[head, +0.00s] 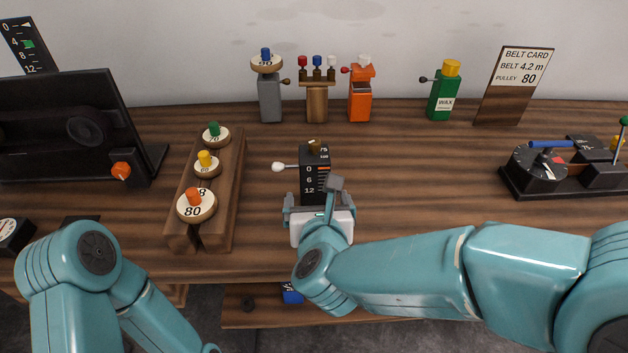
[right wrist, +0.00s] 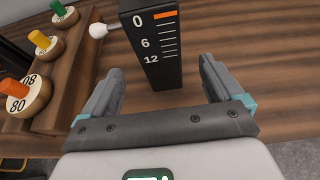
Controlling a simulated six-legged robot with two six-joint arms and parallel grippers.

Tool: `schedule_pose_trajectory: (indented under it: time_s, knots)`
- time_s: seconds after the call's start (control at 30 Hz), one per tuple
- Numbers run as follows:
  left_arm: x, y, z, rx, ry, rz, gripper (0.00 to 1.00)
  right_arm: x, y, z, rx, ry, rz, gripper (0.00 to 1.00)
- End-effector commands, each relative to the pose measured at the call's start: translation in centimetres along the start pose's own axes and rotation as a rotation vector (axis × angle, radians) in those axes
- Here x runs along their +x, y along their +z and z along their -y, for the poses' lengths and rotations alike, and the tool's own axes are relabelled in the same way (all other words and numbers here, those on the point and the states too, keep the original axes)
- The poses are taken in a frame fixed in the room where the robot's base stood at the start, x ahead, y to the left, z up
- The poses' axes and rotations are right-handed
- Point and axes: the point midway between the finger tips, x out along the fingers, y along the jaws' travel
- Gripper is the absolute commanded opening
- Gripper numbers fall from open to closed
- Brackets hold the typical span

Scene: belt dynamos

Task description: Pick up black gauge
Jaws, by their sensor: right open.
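The black gauge (head: 314,158) stands upright on the wooden bench in front of my right gripper. It has a white scale marked 0, 6 and 12, an orange bar, a brown top knob and a white ball-ended lever on its left. In the right wrist view the gauge (right wrist: 155,50) rises just beyond the open fingers, roughly centred between them. My right gripper (head: 319,199) is open and empty, its fingers pointing at the gauge's lower part; it also shows in the right wrist view (right wrist: 160,88). I cannot tell any contact. My left gripper is out of frame.
A wooden pulley rack (head: 240,170) with green, yellow and orange knobs stands close left of the gauge. Behind are a grey stand (head: 269,100), an orange device (head: 360,102) and a green wax bottle (head: 441,95). Bench right of the gauge is clear up to the black-based device (head: 560,188).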

Motion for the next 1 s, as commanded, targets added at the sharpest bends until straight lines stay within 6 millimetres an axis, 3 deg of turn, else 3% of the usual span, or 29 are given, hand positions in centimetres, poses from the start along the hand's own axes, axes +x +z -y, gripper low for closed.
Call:
schedule_pose_trajectory:
  time_s: [0.1,0.37,0.6,0.73,0.93,1.0]
  knots:
    - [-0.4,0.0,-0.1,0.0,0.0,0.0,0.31,2.4,0.0,0.0,0.0,-0.001,-0.002,0.94]
    - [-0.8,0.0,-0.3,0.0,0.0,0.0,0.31,4.9,0.1,0.0,-0.001,0.0,-0.001,0.94]
    - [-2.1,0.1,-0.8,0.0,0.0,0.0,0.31,8.8,0.3,-0.1,0.0,0.0,-0.001,0.94]
    - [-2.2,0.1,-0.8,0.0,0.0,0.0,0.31,9.8,0.2,0.0,0.002,0.001,-0.001,0.94]
    - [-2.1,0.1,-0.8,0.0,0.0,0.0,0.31,9.8,0.2,-0.1,0.001,0.003,0.0,0.94]
    - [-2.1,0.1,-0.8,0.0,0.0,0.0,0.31,9.8,0.2,-0.1,0.001,0.003,0.0,0.71]
